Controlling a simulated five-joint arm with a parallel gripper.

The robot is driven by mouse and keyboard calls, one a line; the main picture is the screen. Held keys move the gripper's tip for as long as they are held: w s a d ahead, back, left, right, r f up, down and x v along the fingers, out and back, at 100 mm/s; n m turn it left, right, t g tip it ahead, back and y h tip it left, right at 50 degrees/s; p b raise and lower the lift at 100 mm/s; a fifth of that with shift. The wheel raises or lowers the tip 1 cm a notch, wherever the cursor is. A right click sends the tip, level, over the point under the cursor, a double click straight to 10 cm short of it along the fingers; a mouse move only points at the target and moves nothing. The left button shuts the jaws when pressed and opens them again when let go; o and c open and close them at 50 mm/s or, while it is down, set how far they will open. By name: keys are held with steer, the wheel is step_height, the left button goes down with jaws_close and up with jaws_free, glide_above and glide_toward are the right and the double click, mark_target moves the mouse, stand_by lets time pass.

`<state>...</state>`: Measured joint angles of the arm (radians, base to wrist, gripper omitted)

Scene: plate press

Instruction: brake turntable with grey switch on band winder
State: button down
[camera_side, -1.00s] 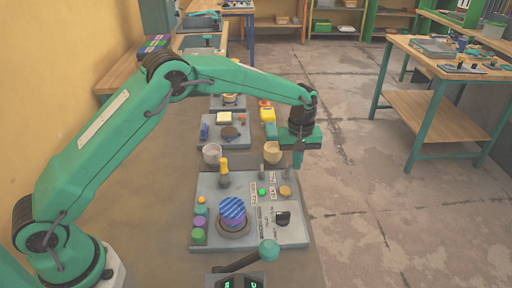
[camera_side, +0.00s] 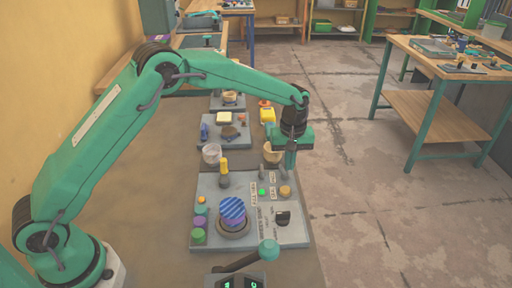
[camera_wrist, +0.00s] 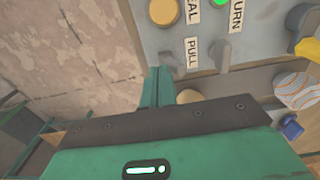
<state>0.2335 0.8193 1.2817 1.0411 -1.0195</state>
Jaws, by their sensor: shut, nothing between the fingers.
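The band winder is a grey panel (camera_side: 250,238) with a blue-and-purple striped drum (camera_side: 232,209) on a round turntable base (camera_side: 232,232). Two small grey switches stand near its far right edge. In the wrist view one grey switch (camera_wrist: 171,56) is just above my fingertips and another (camera_wrist: 219,52) is to the right, with a PULL label between them. My gripper (camera_side: 289,174) is shut and empty over that far right corner. Its green finger shows in the wrist view (camera_wrist: 157,85). Whether it touches a switch cannot be told.
A green button (camera_side: 262,191), yellow knob (camera_side: 285,191), black switch (camera_side: 283,218) and yellow-topped lever (camera_side: 224,171) share the panel.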

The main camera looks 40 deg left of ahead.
steer(key=shift+r, duration=0.15)
step_height(320, 180, up, 7)
steer(key=shift+w+d, duration=0.4)
steer(key=shift+d, duration=0.05)
stand_by(0.7)
stand_by(0.4)
steer(key=s+a+r+m+t, duration=0.1)
steer(key=s+a+r+m, duration=0.1)
steer(key=s+a+r, duration=0.35)
steer(key=s+a+r+m+t, duration=0.2)
steer(key=s+a+r, duration=0.1)
steer(key=s+r, duration=0.6)
steer(key=s+a+f+m+t, duration=0.1)
steer(key=s+a+m, duration=0.1)
steer(key=s, duration=0.8)
steer(key=s+a+f+m+t, duration=0.1)
steer(key=s+a+m, duration=0.2)
steer(key=s, duration=0.7)
steer(key=shift+a+t, duration=0.3)
steer(key=shift+a, duration=0.05)
